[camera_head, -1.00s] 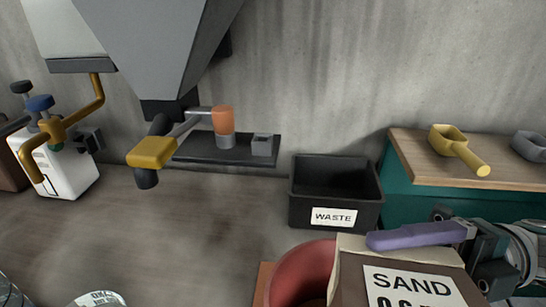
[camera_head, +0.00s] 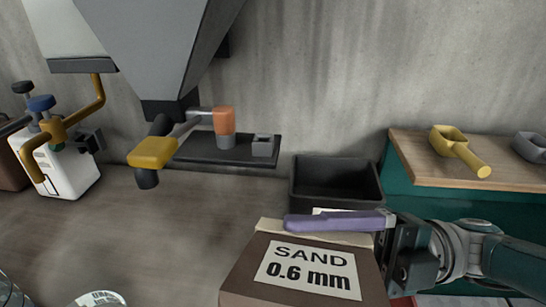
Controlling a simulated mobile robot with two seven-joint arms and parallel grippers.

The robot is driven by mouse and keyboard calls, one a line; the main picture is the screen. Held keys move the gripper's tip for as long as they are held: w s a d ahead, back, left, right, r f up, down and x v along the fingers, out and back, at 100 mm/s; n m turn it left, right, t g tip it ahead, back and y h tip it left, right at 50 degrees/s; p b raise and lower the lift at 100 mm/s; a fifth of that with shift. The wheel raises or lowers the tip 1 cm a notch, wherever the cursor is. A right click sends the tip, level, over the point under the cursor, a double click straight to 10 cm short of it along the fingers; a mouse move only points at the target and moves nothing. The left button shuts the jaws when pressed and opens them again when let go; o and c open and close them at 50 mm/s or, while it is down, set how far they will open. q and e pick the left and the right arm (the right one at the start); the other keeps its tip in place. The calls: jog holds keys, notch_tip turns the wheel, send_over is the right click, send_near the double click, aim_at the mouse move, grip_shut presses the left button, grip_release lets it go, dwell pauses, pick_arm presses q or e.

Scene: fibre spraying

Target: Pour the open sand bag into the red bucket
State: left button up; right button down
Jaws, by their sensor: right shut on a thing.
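The sand bag (camera_head: 245,282) is brown with a cream top edge and a white label reading "SAND 0.6 mm". It hangs at the bottom centre, and its lower part is cut off by the picture edge. My right gripper (camera_head: 338,222) comes in from the right and is shut on the bag's top, with a purple finger lying along it. The bag looks roughly upright, leaning slightly. The red bucket is almost wholly hidden behind the bag; a small red patch (camera_head: 402,301) right of the bag may be part of it. My left gripper is not in view.
A black waste bin (camera_head: 335,180) stands behind the bag. A wooden-topped teal bench (camera_head: 410,150) at the right holds a yellow scoop (camera_head: 458,150) and a grey scoop. A hopper (camera_head: 160,45) with a yellow-handled valve hangs at upper left.

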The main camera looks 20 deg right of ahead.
jog(key=s+d+m+t, duration=0.1)
jog(key=s+d+m, duration=0.1)
jog(key=s+d, duration=0.3)
jog(key=d, duration=0.2)
jog(key=shift+d+y, duration=0.3)
jog(key=shift+d, duration=0.05)
dwell(0.6)
jog(key=shift+f+m, duration=0.1)
jog(key=shift+m, duration=0.2)
